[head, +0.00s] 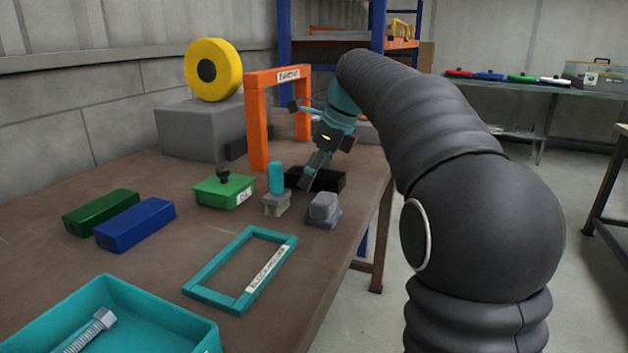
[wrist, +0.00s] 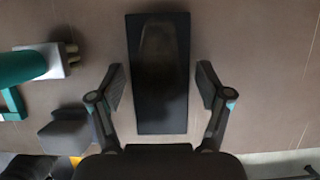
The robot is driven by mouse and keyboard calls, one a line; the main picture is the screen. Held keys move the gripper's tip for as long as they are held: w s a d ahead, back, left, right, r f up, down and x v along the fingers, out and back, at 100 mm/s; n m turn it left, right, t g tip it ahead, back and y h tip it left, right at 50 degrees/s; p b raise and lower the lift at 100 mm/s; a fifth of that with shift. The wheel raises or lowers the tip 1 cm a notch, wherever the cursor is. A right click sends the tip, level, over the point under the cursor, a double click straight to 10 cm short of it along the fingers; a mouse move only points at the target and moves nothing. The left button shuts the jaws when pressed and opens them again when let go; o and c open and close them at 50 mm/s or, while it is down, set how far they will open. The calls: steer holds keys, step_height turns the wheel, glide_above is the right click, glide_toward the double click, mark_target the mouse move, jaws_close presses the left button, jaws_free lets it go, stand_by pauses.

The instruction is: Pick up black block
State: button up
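The black block (head: 328,181) lies flat on the brown table, behind the small grey pieces in the head view. In the wrist view the black block (wrist: 158,85) runs lengthwise up the middle of the picture. My gripper (head: 310,181) is at the block in the head view and hides part of it. In the wrist view my gripper (wrist: 161,88) is open, with one finger on each side of the block's near half. A gap shows between each finger and the block. I cannot tell the fingertips' exact height.
A green box with a black knob (head: 224,191), a teal cylinder on a base (head: 276,180) and a grey stepped piece (head: 323,210) stand close by. An orange arch (head: 257,125) stands behind. Blue (head: 135,224) and green blocks (head: 101,212), a teal frame (head: 204,294) and a teal tray (head: 180,325) lie left and in front.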

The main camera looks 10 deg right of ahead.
jaws_close()
steer(key=shift+r, duration=0.5)
steer(key=r, duration=0.3)
steer(key=shift+s+d+r, duration=0.15)
steer(key=shift+d+r, duration=0.05)
steer(key=shift+r, duration=0.15)
steer(key=s+d+r, duration=0.6)
steer(key=s+d, duration=0.1)
steer(key=s, duration=0.1)
steer(key=shift+d+r, duration=0.2)
steer(key=shift+d, duration=0.1)
steer(key=shift+s, duration=0.1)
